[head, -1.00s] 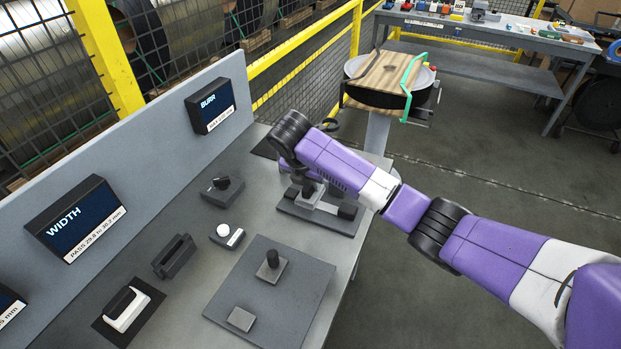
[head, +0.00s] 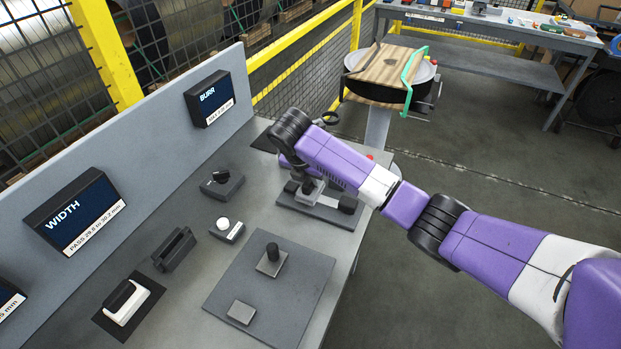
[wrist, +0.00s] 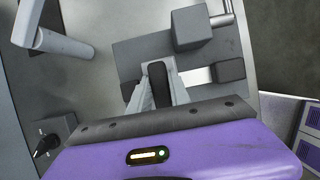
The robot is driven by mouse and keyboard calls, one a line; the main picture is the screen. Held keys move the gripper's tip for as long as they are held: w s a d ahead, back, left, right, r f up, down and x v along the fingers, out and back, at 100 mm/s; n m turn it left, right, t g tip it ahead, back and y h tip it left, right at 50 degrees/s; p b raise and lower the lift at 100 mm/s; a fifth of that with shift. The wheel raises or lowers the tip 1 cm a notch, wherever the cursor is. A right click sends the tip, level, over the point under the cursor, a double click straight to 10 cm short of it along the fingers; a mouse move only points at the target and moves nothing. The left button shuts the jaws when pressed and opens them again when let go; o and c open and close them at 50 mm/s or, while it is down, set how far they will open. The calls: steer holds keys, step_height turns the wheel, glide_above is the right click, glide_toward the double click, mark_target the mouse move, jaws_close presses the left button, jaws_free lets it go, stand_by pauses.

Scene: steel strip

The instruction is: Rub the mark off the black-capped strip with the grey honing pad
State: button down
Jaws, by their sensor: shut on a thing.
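My gripper (head: 311,184) is over the grey fixture (head: 312,209) at the bench's far right. In the wrist view my gripper (wrist: 160,82) is shut on a dark, upright handle (wrist: 160,70). Whether the handle belongs to the grey honing pad is hidden by the fingers. A bright steel strip (wrist: 193,75) lies in the fixture, with a black cap (wrist: 230,70) at its right end. The cap also shows in the head view (head: 347,204). The mark cannot be made out.
A grey mat (head: 300,290) nearer me holds a black-knobbed grey block (head: 270,264) and a flat grey block (head: 241,312). A dark slotted holder (head: 175,249), a white-buttoned box (head: 227,230) and a black-knobbed box (head: 222,185) stand left. Displays line the back panel.

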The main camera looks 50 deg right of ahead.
steer(key=shift+f, duration=0.35)
stand_by(0.3)
steer(key=shift+s+a+r+p, duration=0.15)
steer(key=shift+s+a+p, duration=0.05)
steer(key=shift+a+p, duration=0.35)
steer(key=shift+s+a, duration=0.1)
steer(key=shift+a, duration=0.2)
steer(key=shift+w+d, duration=0.35)
steer(key=shift+d, duration=0.5)
steer(key=shift+w+d, duration=0.3)
steer(key=shift+d, duration=0.55)
